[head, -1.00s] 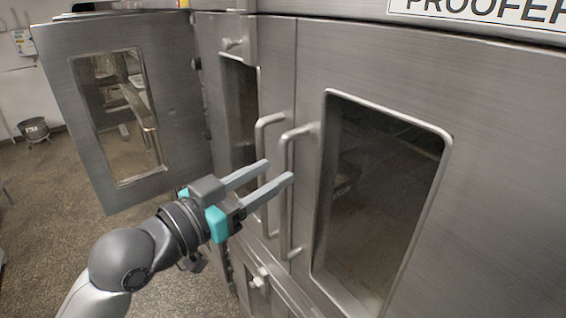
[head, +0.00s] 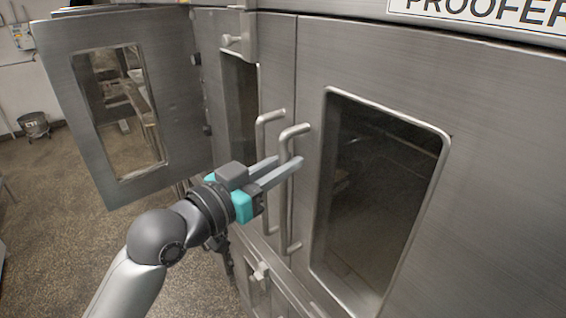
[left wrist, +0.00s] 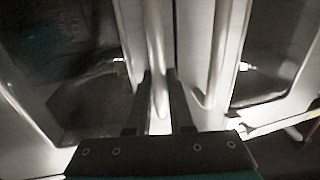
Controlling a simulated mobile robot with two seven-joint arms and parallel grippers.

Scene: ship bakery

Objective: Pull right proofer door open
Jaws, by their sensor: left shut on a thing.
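The right proofer door (head: 470,150) is brushed steel with a dark window (head: 385,190). It looks closed, flush with the front. Its vertical bar handle (head: 289,215) stands beside the neighbouring door's handle (head: 261,140). My left gripper (head: 288,163) reaches in from the left, its two grey fingers either side of the right door's handle, a little above mid-height. In the left wrist view, my left gripper (left wrist: 160,92) is shut on an upright metal bar (left wrist: 155,40); a second bar (left wrist: 218,50) stands to its right, outside the fingers. My right gripper is not in view.
Another steel door (head: 75,140) with a window stands swung open at the left. A latch (head: 233,41) and a lower latch (head: 261,271) stick out of the front. A metal bucket (head: 34,125) stands on the far floor. The speckled floor (head: 60,220) at left is clear.

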